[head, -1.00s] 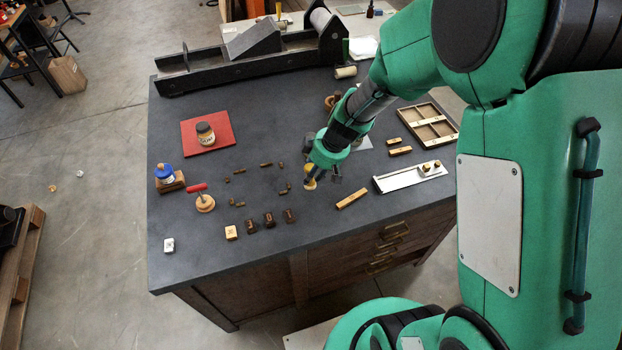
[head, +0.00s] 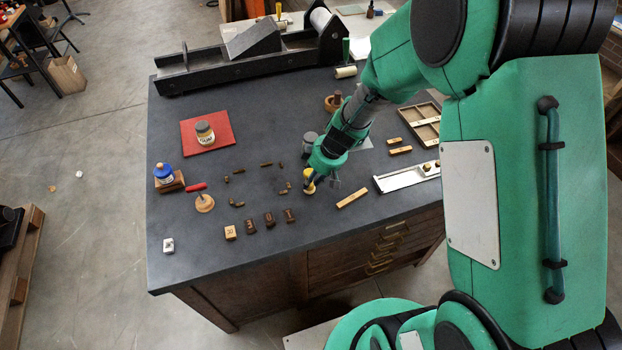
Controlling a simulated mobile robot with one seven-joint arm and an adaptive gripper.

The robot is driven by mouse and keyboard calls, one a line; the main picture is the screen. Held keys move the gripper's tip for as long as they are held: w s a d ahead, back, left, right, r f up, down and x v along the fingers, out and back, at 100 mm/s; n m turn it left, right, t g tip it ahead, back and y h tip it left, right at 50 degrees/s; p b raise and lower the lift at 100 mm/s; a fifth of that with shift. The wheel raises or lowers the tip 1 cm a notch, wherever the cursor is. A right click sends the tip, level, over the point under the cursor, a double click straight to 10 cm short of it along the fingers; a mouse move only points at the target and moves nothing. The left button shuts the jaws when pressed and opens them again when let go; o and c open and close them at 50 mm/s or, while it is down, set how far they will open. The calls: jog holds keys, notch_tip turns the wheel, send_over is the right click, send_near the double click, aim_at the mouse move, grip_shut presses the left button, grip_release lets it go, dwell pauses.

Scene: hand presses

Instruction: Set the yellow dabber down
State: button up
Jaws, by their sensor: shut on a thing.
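The yellow dabber (head: 309,183) is at the tip of my gripper (head: 313,174), over the dark bench top right of the middle. My gripper points down and is shut on the dabber's upper part. The dabber looks upright, with a pale wooden-coloured lower end. Its base is at or very close to the bench surface; I cannot tell from this view whether it touches. My gripper hides part of it.
Dark type blocks (head: 270,219) stand in front-left of the dabber. A wooden strip (head: 352,198) and a metal composing stick (head: 400,179) lie to the right.

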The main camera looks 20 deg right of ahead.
jog(key=shift+f, duration=0.15)
jog(key=o, duration=1.3)
jog(key=shift+o, duration=0.2)
jog(key=shift+r, duration=0.25)
jog(key=shift+d+r, duration=0.1)
jog(key=shift+r, duration=0.25)
jog(key=p+v, duration=0.1)
jog(key=v, duration=1)
jog(key=shift+s+p, duration=0.25)
jog(key=shift+p, duration=0.15)
jog(key=shift+r, duration=0.1)
